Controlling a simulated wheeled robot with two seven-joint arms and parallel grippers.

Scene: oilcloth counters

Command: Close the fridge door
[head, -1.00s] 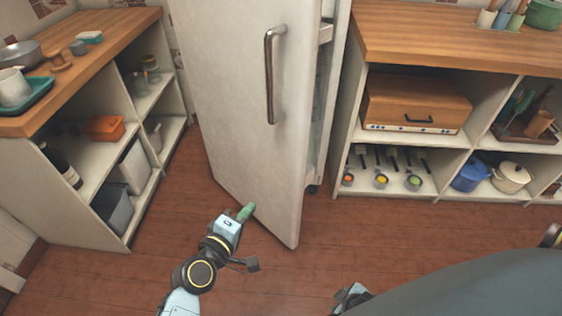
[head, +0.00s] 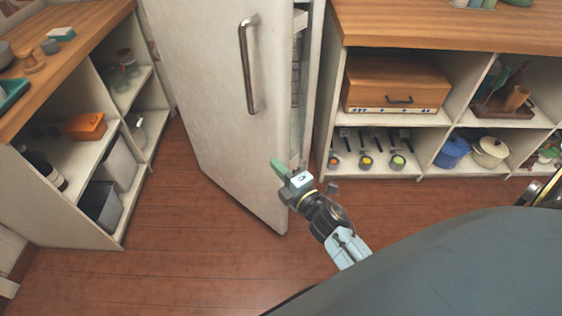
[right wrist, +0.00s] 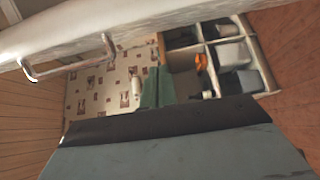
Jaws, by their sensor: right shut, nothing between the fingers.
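The tall white fridge door (head: 215,110) stands ajar in the head view. Its metal handle (head: 248,65) is near the door's right edge, and part of the shelved fridge interior (head: 297,95) shows to the right of the door. My right gripper (head: 278,166) is shut and empty, its green fingers together. In the head view it overlaps the outer face near the door's lower right edge; I cannot tell whether it touches. The right wrist view shows the shut green fingers (right wrist: 157,88), with the door (right wrist: 130,28) and handle (right wrist: 65,70) at upper left. My left gripper is not in view.
An open shelf unit (head: 125,180) with a wooden top stands left of the door. Another wooden counter (head: 440,30) stands right of the fridge, with a wooden bread box (head: 395,85) and pots below. The wooden floor (head: 190,255) before the door is clear.

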